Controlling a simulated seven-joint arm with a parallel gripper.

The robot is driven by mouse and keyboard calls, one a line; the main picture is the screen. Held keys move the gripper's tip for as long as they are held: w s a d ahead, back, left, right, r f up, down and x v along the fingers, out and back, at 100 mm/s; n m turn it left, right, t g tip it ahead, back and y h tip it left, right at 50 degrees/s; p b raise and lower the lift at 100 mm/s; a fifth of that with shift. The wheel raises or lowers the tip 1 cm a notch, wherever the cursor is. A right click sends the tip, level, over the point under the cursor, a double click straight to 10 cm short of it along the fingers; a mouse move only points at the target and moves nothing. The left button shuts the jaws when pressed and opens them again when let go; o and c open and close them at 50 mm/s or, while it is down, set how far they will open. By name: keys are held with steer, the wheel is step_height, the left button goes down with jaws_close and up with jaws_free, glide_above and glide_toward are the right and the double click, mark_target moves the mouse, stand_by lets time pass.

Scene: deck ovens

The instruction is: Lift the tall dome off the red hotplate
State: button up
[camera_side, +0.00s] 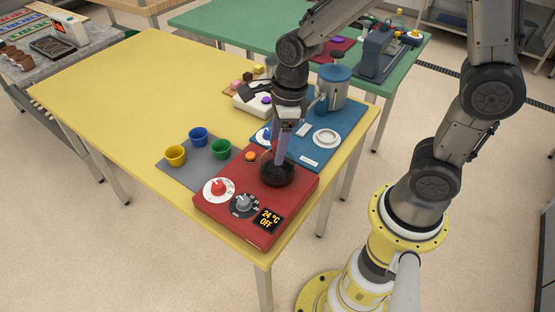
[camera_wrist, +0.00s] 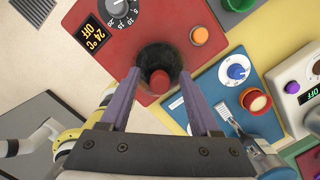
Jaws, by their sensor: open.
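The red hotplate (camera_side: 232,216) sits on the near corner of the yellow table, its display reading 24 °C OFF. The dark see-through dome (camera_side: 277,171) stands on the hotplate's far end. In the wrist view the dome (camera_wrist: 160,56) shows from above with a red knob (camera_wrist: 160,81) on top. My gripper (camera_side: 281,160) points down over the dome and partly hides it in the side view. In the wrist view my gripper (camera_wrist: 158,78) is open, with one purple finger on each side of the knob and gaps visible between. I cannot tell the fingers' exact height against the knob.
Yellow (camera_side: 175,155), blue (camera_side: 198,137) and green (camera_side: 221,149) cups stand on a grey mat left of the hotplate. The table's left part is clear.

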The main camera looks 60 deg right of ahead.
jaws_close()
stand_by(0.3)
